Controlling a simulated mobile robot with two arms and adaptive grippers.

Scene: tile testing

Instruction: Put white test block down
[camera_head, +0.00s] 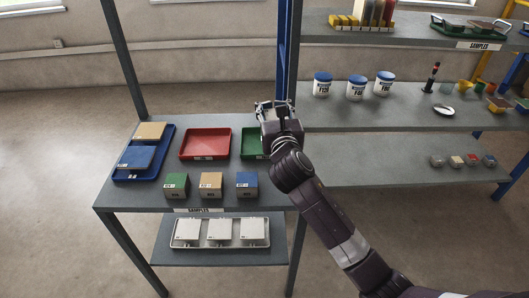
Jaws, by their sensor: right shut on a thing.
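My right gripper (273,108) is over the back right part of the left table (108,198), just behind and above a green tray (251,143). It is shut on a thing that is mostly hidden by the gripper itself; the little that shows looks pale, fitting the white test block. I cannot tell whether that thing touches the table. Several white blocks sit in a white tray (176,246) on the lower shelf. My left gripper is not in view.
A red tray (206,155) looks empty. A blue tray (119,174) holds a tan and a blue tile. Green (176,186), tan (211,185) and blue (247,184) blocks stand at the front. White tubs with blue lids (357,89) stand on the right shelf. A post (286,65) rises beside my gripper.

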